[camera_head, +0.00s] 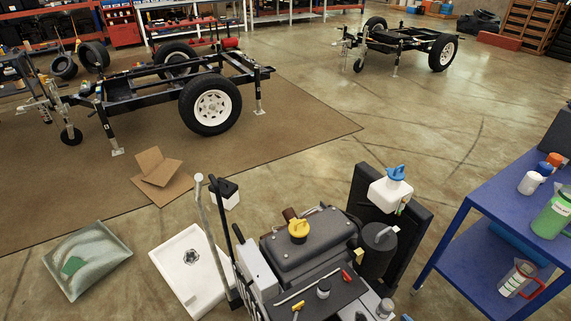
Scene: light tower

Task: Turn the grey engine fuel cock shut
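The dark grey engine (310,245) stands at the bottom middle, with a yellow cap (298,229) on its top cover. A small red lever-like part (346,275) and a small yellow part (298,306) sit on its near side. I cannot tell which small part is the fuel cock, or whether it is open or shut. A white tank with a blue cap (396,175) and a dark round canister (379,240) are at the engine's right. Neither of my grippers is in view.
A blue two-level cart (482,245) with bottles stands close on the right. Wheeled trailer frames stand behind. Open floor (330,110) lies beyond the engine.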

